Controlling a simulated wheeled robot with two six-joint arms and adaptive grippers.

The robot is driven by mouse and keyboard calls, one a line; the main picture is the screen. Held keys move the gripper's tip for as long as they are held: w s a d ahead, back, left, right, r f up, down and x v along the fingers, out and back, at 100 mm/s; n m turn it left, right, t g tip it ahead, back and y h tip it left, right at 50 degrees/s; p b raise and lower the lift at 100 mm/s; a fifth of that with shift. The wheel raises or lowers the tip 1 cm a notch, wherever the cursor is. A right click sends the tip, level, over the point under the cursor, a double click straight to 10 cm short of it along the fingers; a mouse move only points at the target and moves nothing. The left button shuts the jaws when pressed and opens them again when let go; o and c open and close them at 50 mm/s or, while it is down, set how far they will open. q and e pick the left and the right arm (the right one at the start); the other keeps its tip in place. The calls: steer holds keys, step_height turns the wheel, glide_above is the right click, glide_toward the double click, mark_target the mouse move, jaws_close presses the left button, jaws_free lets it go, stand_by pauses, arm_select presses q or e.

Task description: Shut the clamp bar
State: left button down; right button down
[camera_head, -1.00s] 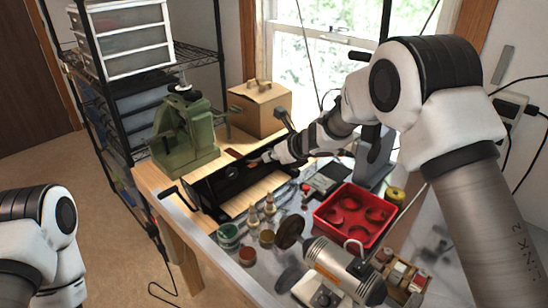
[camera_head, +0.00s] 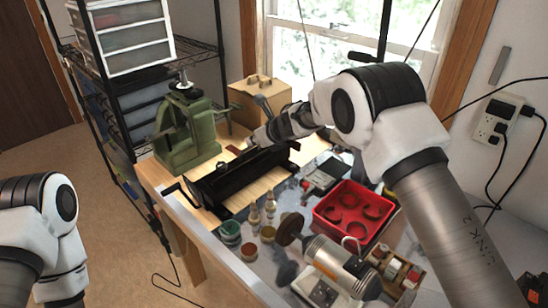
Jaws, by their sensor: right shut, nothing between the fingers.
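The clamp bar (camera_head: 240,178) is a long black bar on a black metal bender, lying diagonally on the workbench in the head view. A black crank-like handle (camera_head: 180,192) sticks out at its near left end. My right gripper (camera_head: 252,142) is shut and empty. It is at the back edge of the black bar, near its middle; I cannot tell whether they touch. A large part of my right arm hangs over the right of the bench. My left arm shows at the lower left, but its gripper is out of view.
A green vise (camera_head: 187,135) stands behind and left of the bender, with a cardboard box (camera_head: 262,100) at the back. Red tray (camera_head: 352,212), small jars (camera_head: 230,232) and a bench grinder (camera_head: 340,262) crowd the front right. A wire shelf (camera_head: 200,48) stands at left.

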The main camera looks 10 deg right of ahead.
steer(key=shift+w+a+f, duration=0.25)
steer(key=shift+w+a, duration=0.1)
steer(key=shift+w, duration=0.15)
steer(key=shift+w+a+f, duration=0.2)
steer(key=shift+w+a, duration=0.1)
steer(key=shift+w, duration=0.2)
